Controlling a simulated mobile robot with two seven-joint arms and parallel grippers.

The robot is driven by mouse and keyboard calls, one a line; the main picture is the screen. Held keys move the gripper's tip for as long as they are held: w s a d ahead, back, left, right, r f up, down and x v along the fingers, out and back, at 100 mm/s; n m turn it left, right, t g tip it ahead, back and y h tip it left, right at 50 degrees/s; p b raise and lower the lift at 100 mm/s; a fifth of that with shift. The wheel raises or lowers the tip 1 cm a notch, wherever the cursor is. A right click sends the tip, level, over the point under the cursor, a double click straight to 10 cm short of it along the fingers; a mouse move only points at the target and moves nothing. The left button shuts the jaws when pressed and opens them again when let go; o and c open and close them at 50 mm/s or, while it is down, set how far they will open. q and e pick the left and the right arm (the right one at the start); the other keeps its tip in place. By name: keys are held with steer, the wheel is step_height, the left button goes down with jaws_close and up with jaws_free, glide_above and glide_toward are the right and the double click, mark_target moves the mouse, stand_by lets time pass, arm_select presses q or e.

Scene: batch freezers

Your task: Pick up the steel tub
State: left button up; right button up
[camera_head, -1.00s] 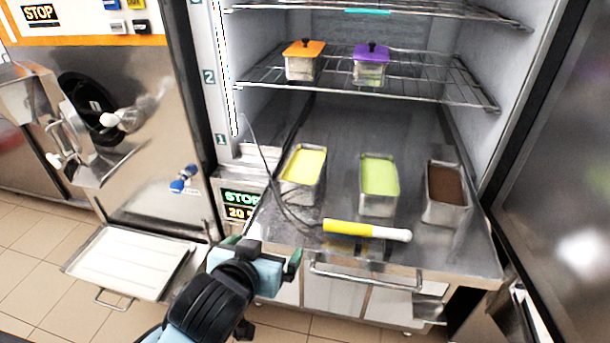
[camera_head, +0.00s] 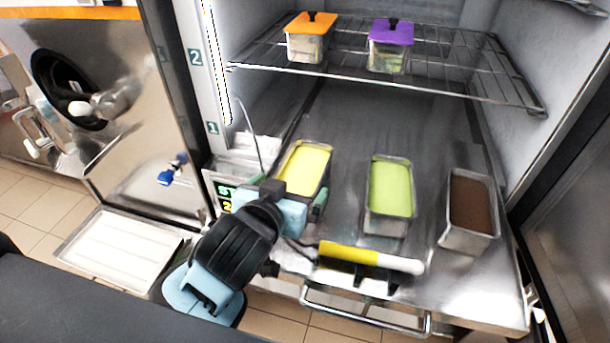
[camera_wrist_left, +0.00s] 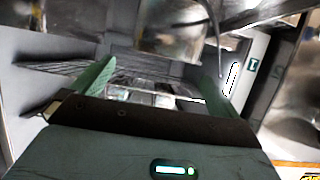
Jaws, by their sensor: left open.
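Three steel tubs stand in a row on the steel surface in the head view: one with yellow filling (camera_head: 305,168) at left, one with green filling (camera_head: 391,190) in the middle, and one with brown filling (camera_head: 468,210) at right. My left gripper (camera_head: 293,197) is open and empty at the near end of the yellow tub and hides part of that end. In the left wrist view, a shiny steel tub (camera_wrist_left: 170,38) shows beyond the open fingers (camera_wrist_left: 158,88), near the top edge. My right gripper is not in view.
A yellow-and-white handled tool (camera_head: 370,258) lies near the front edge, above a steel bar handle (camera_head: 365,318). A wire shelf (camera_head: 460,85) holds tubs with orange (camera_head: 311,24) and purple (camera_head: 391,32) lids. A dark cable (camera_head: 252,140) runs close to the yellow tub. A white tray (camera_head: 120,248) is lower left.

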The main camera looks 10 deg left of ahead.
arm_select(q)
steer(key=shift+a+x, duration=0.15)
steer(key=shift+x, duration=1.8)
steer(key=shift+a+x, duration=0.1)
steer(key=shift+x, duration=1.85)
steer(key=c, duration=1.1)
steer(key=shift+r, duration=0.15)
steer(key=shift+c, duration=0.7)
steer(key=shift+w+r, duration=0.1)
